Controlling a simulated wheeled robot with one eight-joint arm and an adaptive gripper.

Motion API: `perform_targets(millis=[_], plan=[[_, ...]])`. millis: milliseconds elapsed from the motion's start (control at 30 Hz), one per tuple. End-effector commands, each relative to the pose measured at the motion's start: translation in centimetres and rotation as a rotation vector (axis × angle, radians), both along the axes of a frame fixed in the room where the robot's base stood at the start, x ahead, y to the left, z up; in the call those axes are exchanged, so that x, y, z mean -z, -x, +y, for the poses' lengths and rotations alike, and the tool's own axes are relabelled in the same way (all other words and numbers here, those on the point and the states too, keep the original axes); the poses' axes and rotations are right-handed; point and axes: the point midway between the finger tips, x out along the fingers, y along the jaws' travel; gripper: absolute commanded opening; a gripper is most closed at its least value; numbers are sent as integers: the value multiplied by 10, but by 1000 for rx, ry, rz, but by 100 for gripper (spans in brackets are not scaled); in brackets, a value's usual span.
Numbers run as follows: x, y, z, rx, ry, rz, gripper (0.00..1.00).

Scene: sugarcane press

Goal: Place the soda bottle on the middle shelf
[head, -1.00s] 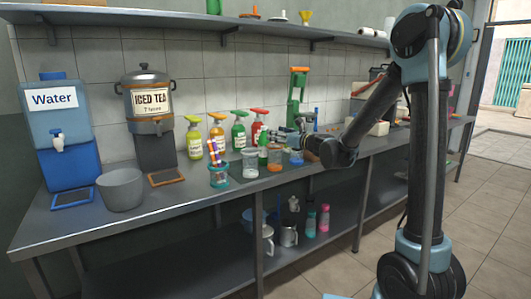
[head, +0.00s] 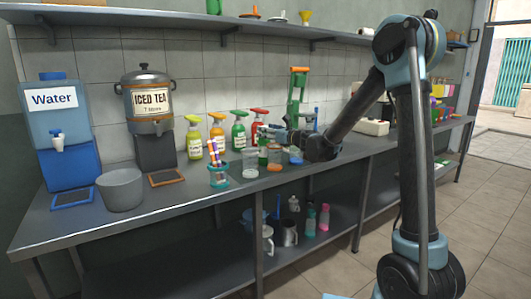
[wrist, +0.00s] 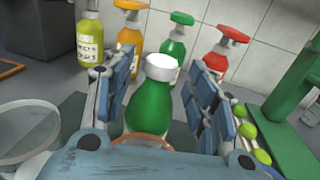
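The soda bottle, green with a white cap, stands upright on the counter among cups in the head view (head: 263,157). It also shows in the wrist view (wrist: 160,108). My gripper (head: 272,137) reaches it from the right in the head view. In the wrist view my gripper (wrist: 165,88) has its two blue-padded fingers apart, one on each side of the bottle. The fingers look open around it; contact is not clear. An upper wall shelf (head: 130,15), the counter (head: 150,208) and a lower shelf (head: 205,262) show; which one is the middle shelf is not marked.
Several spray bottles (head: 217,135) stand behind the soda bottle. A cup with colourful sticks (head: 219,177), a clear cup (wrist: 27,132) and a green press (head: 297,100) are close by. Jugs and bottles (head: 289,232) stand on the lower shelf, which is clear at left.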

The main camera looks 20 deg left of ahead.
Motion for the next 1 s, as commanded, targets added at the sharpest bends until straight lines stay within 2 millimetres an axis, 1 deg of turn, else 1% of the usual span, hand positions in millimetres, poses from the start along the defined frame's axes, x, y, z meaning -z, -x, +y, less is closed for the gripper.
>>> perform_targets(millis=[33, 67, 100, 200, 533, 667, 767, 867, 1000], plan=[[0, 0, 0, 0, 0, 0, 35], [0, 0, 0, 0, 0, 0, 28], [0, 0, 0, 0, 0, 0, 19], [0, 0, 0, 0, 0, 0, 0], [-1, 0, 0, 0, 0, 0, 0], [-7, 0, -1, 0, 0, 0, 0], [-17, 0, -1, 0, 0, 0, 0], [-34, 1, -1, 0, 0, 0, 0], [-64, 1, -1, 0, 0, 0, 0]])
